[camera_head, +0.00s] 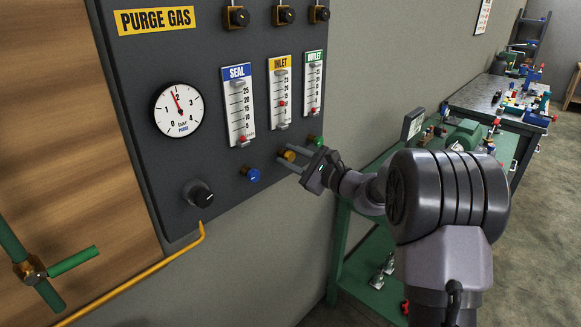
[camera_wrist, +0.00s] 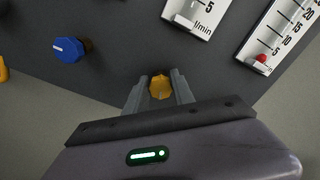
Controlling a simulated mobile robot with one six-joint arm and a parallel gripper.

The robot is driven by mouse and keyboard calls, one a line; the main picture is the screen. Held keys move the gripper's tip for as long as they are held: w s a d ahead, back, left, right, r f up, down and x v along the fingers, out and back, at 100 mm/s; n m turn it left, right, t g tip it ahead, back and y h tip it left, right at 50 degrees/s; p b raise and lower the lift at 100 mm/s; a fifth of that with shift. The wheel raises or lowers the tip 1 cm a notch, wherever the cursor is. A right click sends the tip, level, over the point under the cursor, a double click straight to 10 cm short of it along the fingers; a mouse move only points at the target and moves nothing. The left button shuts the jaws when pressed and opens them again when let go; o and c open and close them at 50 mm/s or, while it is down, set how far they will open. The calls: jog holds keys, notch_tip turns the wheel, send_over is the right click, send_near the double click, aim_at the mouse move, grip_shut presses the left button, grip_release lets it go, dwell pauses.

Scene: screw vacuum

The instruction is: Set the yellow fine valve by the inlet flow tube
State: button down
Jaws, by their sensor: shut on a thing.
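The yellow fine valve (camera_head: 289,155) sits low on the dark panel, below the inlet flow tube (camera_head: 281,92). The tube has a yellow INLET label, and its red float (camera_head: 282,103) stands around the lower-middle of the scale. My gripper (camera_head: 287,157) reaches in from the right with its two fingers on either side of the valve. In the wrist view the yellow valve (camera_wrist: 160,87) lies between the fingertips, and my gripper (camera_wrist: 159,92) is shut on it. Only the bottom end of the inlet tube (camera_wrist: 190,14) shows there, without its float.
A blue valve (camera_head: 253,175) is left of the yellow one, and a green valve (camera_head: 316,141) is close by on the right. The seal tube (camera_head: 239,105) and outlet tube (camera_head: 312,85) flank the inlet tube. A pressure gauge (camera_head: 178,109) and black knob (camera_head: 199,193) are further left.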

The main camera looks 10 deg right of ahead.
jog(key=shift+n+b, duration=0.6)
jog(key=shift+b, duration=0.05)
jog(key=c, duration=1.1)
grip_release()
jog(key=shift+o, duration=0.2)
jog(key=shift+d, duration=0.1)
jog(key=p+v, duration=0.3)
jog(key=v, duration=1.4)
jog(key=shift+s, duration=0.15)
